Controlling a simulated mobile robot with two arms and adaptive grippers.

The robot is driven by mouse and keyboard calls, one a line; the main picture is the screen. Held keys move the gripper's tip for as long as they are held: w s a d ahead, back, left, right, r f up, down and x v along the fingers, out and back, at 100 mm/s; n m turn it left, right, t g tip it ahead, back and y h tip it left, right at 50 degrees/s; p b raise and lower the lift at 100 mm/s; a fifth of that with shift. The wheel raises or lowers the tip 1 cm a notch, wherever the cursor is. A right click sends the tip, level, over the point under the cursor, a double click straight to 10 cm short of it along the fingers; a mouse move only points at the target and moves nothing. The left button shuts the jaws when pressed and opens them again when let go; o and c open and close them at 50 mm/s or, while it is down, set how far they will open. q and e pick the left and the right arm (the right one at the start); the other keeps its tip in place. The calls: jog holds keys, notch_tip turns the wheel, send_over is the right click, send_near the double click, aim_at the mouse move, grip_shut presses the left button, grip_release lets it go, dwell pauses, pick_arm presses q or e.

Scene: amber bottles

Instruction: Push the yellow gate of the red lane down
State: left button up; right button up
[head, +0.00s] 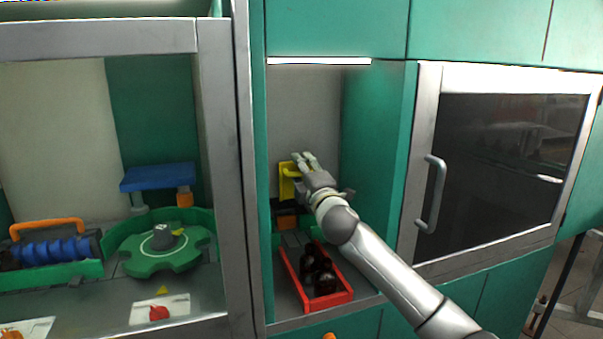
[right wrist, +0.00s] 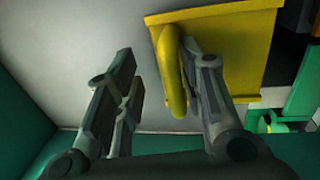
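The yellow gate (head: 287,185) stands upright in the alcove behind the red-edged lane (head: 341,297). It also shows in the right wrist view as a yellow plate (right wrist: 245,55) with a rounded yellow handle (right wrist: 170,75). My right gripper (head: 304,158) is at the top right of the gate. In the right wrist view my right gripper (right wrist: 165,90) has its fingers apart. The handle lies between the fingers in that picture, close beside the right-hand finger; I cannot tell whether they touch. My left gripper is out of view.
Dark bottles (head: 318,268) sit inside the red lane. A green wall stands right of the alcove, beside a cabinet door with a handle (head: 432,195). A grey post (head: 222,160) separates the alcove from a green turntable (head: 165,258) and blue roller.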

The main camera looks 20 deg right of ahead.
jog(key=shift+d+r, duration=0.15)
jog(key=shift+d, duration=0.05)
jog(key=shift+s+f, duration=0.2)
jog(key=shift+s, duration=0.2)
jog(key=s+f+p, duration=0.1)
jog(key=s+f, duration=0.1)
jog(key=s, duration=0.9)
jog(key=shift+s+d, duration=0.15)
jog(key=shift+s, duration=0.1)
jog(key=shift+p, duration=0.3)
